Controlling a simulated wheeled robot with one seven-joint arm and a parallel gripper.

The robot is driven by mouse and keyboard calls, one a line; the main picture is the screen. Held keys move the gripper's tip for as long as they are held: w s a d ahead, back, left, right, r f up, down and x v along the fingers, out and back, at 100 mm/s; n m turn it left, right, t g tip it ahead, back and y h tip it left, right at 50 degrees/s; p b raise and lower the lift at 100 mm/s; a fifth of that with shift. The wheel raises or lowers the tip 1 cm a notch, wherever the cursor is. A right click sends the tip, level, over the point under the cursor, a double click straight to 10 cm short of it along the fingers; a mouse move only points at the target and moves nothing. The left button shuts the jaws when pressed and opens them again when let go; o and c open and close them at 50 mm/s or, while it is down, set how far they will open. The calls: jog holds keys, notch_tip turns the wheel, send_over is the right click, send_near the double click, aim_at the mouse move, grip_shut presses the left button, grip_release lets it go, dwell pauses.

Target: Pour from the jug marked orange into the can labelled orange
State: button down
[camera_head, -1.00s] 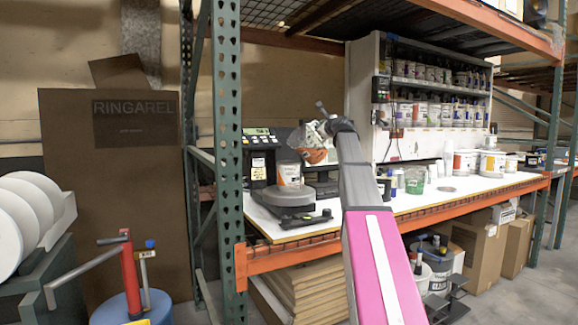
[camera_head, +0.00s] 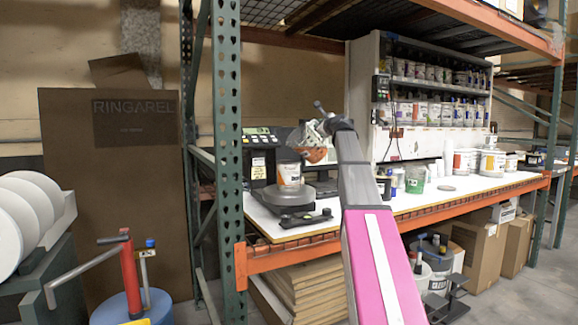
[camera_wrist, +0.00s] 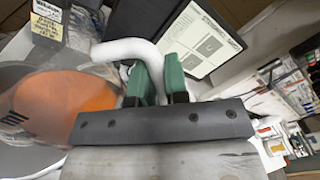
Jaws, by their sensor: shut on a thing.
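My gripper (camera_wrist: 160,85) is shut on the white handle (camera_wrist: 130,48) of a clear jug with an orange patch (camera_wrist: 65,105), which bears dark marks. In the head view the jug (camera_head: 314,155) hangs tilted, just above and slightly right of a white can with an orange label (camera_head: 289,175). The can stands upright on a round grey base on the bench. The jug looks apart from the can, though the gap is small. I cannot make out any stream between them. In the head view my arm partly hides the gripper (camera_head: 324,128). The can does not show clearly in the wrist view.
A green rack post (camera_head: 228,150) stands left of the can. A device with a keypad (camera_head: 258,150) is behind it. A green cup (camera_head: 415,180) and several tubs stand on the white bench to the right. A shelf unit (camera_head: 362,100) of small cans rises behind.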

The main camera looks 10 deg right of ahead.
jog(key=shift+s+a+r+n+p, duration=0.15)
jog(key=shift+a+r+n+p, duration=0.3)
jog(key=shift+a+n+p, duration=0.5)
dwell(4.5)
jog(key=d+m, duration=0.1)
jog(key=d+f+m, duration=0.1)
jog(key=d+m, duration=0.1)
jog(key=shift+w+d+f+m, duration=0.25)
jog(key=shift+w+f+m, duration=0.1)
jog(key=shift+f, duration=0.05)
jog(key=w+d+f+m+b, duration=0.1)
jog(key=d+f+m+b, duration=0.1)
jog(key=d+f+m, duration=0.35)
notch_tip(320, 180, up, 7)
jog(key=m, duration=0.2)
jog(key=shift+w+d+b, duration=0.2)
jog(key=shift+d+b, duration=0.1)
jog(key=shift+b, duration=0.1)
dwell(0.4)
